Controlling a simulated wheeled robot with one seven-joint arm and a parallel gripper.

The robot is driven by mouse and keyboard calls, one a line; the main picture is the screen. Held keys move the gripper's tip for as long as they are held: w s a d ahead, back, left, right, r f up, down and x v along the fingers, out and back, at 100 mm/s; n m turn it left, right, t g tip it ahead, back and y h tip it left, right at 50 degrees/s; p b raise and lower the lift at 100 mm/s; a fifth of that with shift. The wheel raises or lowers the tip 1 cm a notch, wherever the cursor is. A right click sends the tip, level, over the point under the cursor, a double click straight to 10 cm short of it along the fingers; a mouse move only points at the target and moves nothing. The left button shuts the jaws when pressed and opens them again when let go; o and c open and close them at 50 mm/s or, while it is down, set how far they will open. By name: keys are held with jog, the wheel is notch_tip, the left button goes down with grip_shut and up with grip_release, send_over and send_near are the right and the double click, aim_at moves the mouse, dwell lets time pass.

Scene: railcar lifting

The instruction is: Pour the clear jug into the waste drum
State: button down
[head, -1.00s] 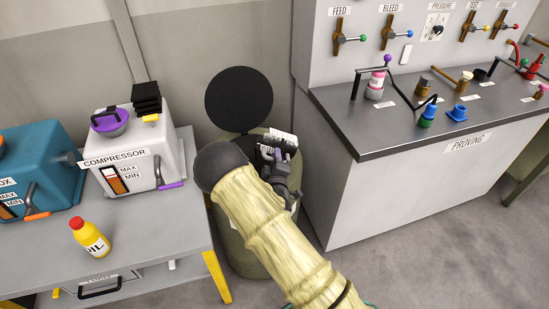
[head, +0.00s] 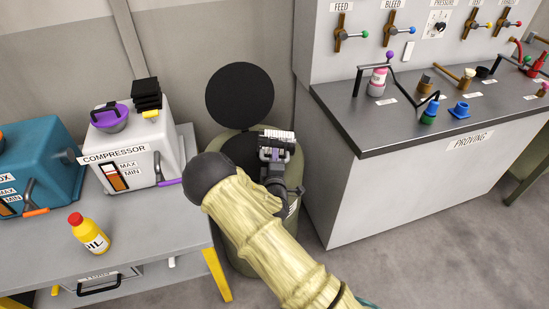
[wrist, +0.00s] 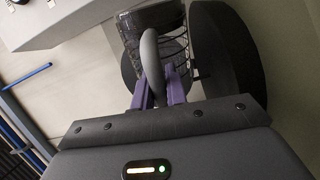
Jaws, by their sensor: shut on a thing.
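The waste drum (head: 238,258) is a squat olive drum between the left bench and the right counter. Its round black lid (head: 240,97) stands open behind it. My gripper (head: 275,155) is over the right part of the drum's top, and my arm covers much of the drum. In the wrist view my gripper's purple fingers (wrist: 160,92) are shut on the grey handle of the clear jug (wrist: 172,22). The jug is see-through with dark marks. In the head view only a small pale, dark-lined part shows beyond the fingers. Its contents and exact tilt cannot be told.
The compressor (head: 140,145) and a yellow oil bottle (head: 90,234) with a red cap stand on the left grey bench (head: 150,255). The proving counter (head: 400,140) with valves and small fittings is close on the right. Open floor (head: 400,255) lies at front right.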

jog(key=shift+a+f, duration=0.15)
jog(key=shift+a+n, duration=0.35)
jog(key=shift+n, duration=0.75)
jog(key=shift+a+n, duration=0.1)
jog(key=shift+n, duration=0.2)
jog(key=shift+a+r+n, duration=0.2)
jog(key=shift+r+n, duration=0.15)
jog(key=shift+n, duration=0.15)
jog(key=m, duration=0.2)
jog(key=r+m, duration=0.1)
jog(key=m, duration=0.2)
jog(key=shift+r+m+b, duration=0.3)
jog(key=shift+r+b, duration=0.1)
jog(key=m, duration=0.1)
jog(key=r+m, duration=0.1)
jog(key=m, duration=0.1)
jog(key=shift+r+m+b, duration=0.1)
jog(key=shift+m+b, duration=0.2)
jog(key=shift+b, duration=0.1)
